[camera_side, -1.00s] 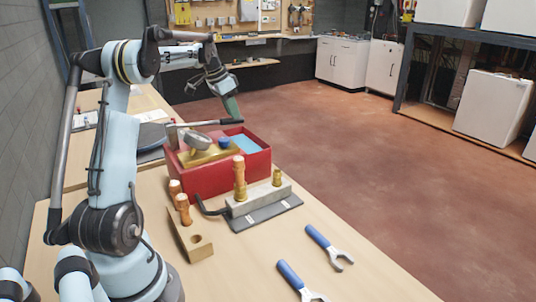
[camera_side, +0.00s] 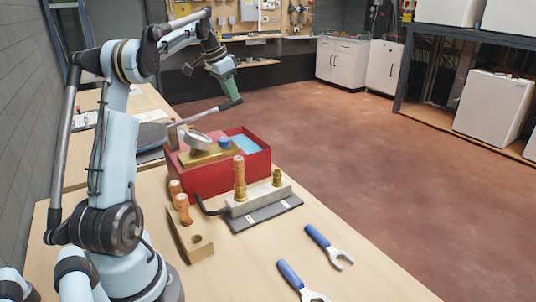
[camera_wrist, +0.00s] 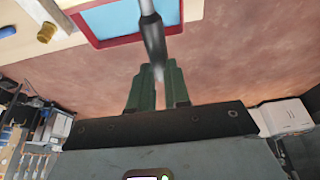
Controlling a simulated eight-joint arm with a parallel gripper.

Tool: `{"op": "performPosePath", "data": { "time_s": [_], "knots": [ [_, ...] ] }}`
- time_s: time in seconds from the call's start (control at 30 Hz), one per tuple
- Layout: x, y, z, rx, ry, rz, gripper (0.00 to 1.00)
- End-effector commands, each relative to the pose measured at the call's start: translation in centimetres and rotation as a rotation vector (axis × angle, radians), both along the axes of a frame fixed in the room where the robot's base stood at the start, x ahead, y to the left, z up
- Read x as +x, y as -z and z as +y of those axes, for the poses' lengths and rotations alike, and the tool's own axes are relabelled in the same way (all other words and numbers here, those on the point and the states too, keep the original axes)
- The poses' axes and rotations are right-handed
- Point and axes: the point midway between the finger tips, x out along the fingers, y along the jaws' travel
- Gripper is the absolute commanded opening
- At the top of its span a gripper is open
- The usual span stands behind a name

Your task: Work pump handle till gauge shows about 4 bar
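The red test pump (camera_side: 212,180) stands on the bench, its open tank holding blue water. Its round gauge (camera_side: 196,140) sits tilted over a brass block; the needle is too small to read. The pump handle is a grey lever with a black grip (camera_side: 231,104), slanting up to the right above the tank. My gripper (camera_side: 229,87) has its green fingers at the grip. In the wrist view, the black grip (camera_wrist: 154,40) runs in between the fingers (camera_wrist: 159,88), which appear closed around its end.
A grey manifold block (camera_side: 258,197) with brass fittings stands in front of the pump, joined by a black hose. A wooden block (camera_side: 190,238) and two blue-handled wrenches (camera_side: 322,240) lie nearer. A blue knob (camera_side: 224,142) is beside the gauge.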

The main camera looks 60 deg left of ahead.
Motion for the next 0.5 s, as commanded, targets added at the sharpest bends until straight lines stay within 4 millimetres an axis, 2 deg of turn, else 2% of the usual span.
{"op": "performPosePath", "data": {
  "time_s": [0.3,0.5],
  "knots": [
    [0.1,-3.5,0.0,0.000,0.000,-0.001,0.16],
    [0.0,-5.1,0.0,0.000,0.000,-0.001,0.16]
  ]
}}
